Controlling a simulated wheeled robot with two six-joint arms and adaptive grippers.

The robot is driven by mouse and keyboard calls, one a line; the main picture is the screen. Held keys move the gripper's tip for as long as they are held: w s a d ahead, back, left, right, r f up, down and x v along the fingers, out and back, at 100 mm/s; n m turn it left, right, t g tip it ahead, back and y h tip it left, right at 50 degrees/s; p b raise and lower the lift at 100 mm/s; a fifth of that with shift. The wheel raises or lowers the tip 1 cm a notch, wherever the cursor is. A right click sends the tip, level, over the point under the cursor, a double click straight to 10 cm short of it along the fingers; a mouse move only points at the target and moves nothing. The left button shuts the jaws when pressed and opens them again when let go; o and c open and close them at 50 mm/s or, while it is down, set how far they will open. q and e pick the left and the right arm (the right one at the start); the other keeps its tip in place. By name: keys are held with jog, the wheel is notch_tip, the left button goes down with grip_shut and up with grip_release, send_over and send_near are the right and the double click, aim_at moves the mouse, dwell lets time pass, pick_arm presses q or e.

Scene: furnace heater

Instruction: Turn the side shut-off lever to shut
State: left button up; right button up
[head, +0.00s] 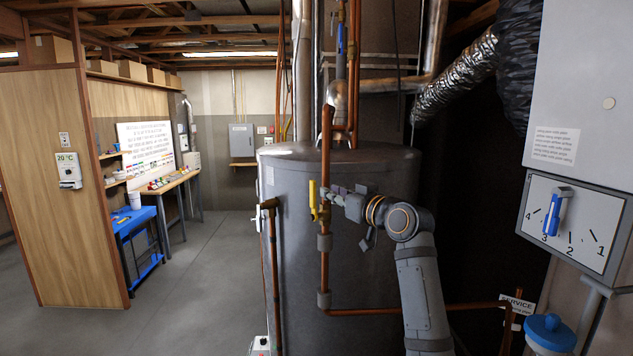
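A yellow lever (312,196) sits on a vertical copper pipe (325,150) in front of a large dark grey tank (385,170). The lever stands upright, roughly along the pipe, just left of it. My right gripper (334,192) reaches in from the right at the height of the lever, with its fingertips close to the pipe and the lever. I cannot tell whether they touch the lever, and how far the fingers are apart is too small to make out. My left gripper is out of view.
A second copper pipe with a brass fitting (269,203) rises left of the tank. A blue lever (340,40) is on the upper pipework. A numbered dial panel (571,222) with a blue handle hangs at right. A blue-lidded container (550,333) stands below. Floor at left is clear.

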aim_at(315, 185)
jog(key=p+x, duration=0.1)
jog(key=x, duration=0.1)
jog(key=p+x, duration=0.1)
jog(key=x, duration=0.1)
jog(key=p+x, duration=0.1)
jog(key=x, duration=0.1)
jog(key=shift+w+a+r+p, duration=0.25)
jog(key=shift+a+r+p, duration=0.05)
jog(key=shift+a, duration=0.05)
jog(key=shift+w+a+f, duration=0.15)
jog(key=shift+w+a, duration=0.05)
jog(key=shift+w, duration=0.35)
jog(key=shift+f, duration=0.1)
grip_shut()
